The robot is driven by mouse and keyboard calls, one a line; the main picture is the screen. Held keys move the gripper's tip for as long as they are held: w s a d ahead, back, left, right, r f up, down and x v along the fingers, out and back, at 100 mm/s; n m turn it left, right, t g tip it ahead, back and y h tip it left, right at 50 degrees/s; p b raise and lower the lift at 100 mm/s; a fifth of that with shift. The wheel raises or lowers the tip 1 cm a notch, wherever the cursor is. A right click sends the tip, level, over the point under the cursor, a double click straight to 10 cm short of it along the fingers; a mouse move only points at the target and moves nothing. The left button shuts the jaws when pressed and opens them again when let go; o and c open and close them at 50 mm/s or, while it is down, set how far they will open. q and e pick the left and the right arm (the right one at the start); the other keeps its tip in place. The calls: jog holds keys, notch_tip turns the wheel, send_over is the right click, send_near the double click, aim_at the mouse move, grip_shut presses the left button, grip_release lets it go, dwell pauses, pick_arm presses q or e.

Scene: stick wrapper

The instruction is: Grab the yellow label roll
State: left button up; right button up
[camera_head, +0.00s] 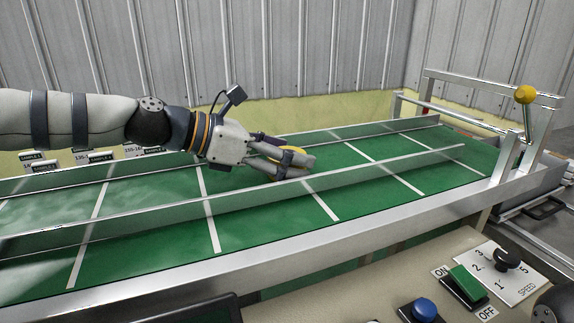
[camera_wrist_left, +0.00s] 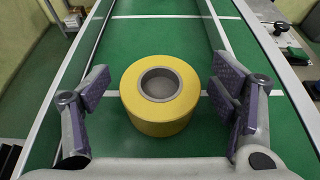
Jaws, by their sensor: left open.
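The yellow label roll (camera_wrist_left: 160,115) lies flat on the green conveyor belt (camera_wrist_left: 160,40), its round grey core facing up in the left wrist view. In the head view only a small part of the roll (camera_head: 293,149) shows behind my left gripper's fingers. My left gripper (camera_wrist_left: 160,98) is open, with one purple-padded finger on each side of the roll and a gap to both sides. In the head view the left gripper (camera_head: 285,160) reaches low over the belt between the metal rails. My right gripper is not in view.
Metal guide rails (camera_head: 350,167) run along the belt on both sides of the roll. A yellow-knobbed lever (camera_head: 525,95) stands at the far right. A control panel with a green switch (camera_head: 467,284), a blue button (camera_head: 424,309) and a speed knob (camera_head: 507,258) is in front.

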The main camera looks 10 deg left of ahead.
pick_arm(q)
jog(key=c, duration=1.3)
